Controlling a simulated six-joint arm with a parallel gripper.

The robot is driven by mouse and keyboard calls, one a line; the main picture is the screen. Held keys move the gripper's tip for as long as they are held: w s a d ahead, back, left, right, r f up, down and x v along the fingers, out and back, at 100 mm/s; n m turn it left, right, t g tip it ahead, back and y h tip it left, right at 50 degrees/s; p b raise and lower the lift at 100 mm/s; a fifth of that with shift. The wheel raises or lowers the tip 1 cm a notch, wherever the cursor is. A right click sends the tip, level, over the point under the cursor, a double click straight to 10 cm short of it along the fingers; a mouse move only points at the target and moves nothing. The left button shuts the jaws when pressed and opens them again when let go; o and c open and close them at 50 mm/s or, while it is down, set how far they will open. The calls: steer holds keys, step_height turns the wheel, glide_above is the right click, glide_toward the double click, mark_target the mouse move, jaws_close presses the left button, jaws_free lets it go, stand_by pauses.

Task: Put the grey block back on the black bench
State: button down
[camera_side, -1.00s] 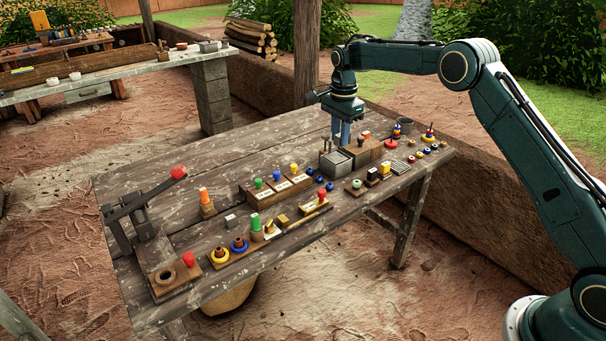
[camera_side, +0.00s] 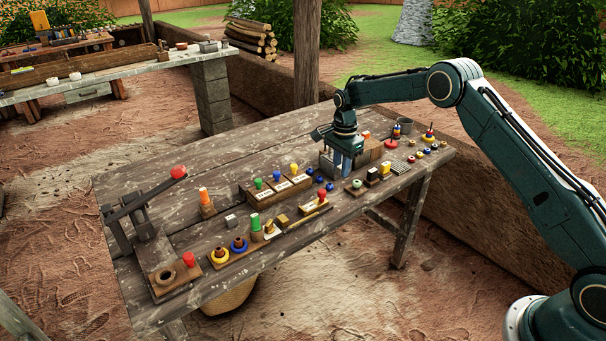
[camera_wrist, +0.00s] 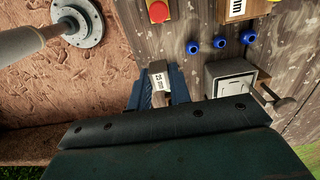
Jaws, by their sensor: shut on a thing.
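My gripper (camera_side: 346,172) is low over the right part of the wooden table, in front of the open grey box. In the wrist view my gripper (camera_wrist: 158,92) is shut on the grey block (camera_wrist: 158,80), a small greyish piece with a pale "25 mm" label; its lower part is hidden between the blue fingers. The block cannot be made out in the side view. No black bench is clearly recognisable; a small dark stand (camera_side: 372,174) beside a yellow piece stands right of my gripper.
The open grey box (camera_wrist: 230,77) is close right of the fingers in the wrist view. Blue rings (camera_wrist: 220,39) and a red knob (camera_wrist: 158,11) lie beyond. A black lever press (camera_side: 138,205) stands at the table's left end. The table's back left is clear.

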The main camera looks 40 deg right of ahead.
mark_target(338, 201)
steer(key=shift+f, duration=4.8)
steer(key=shift+f, duration=0.15)
steer(key=c, duration=1.3)
jaws_free()
step_height(338, 201, up, 12)
steer(key=shift+r, duration=0.2)
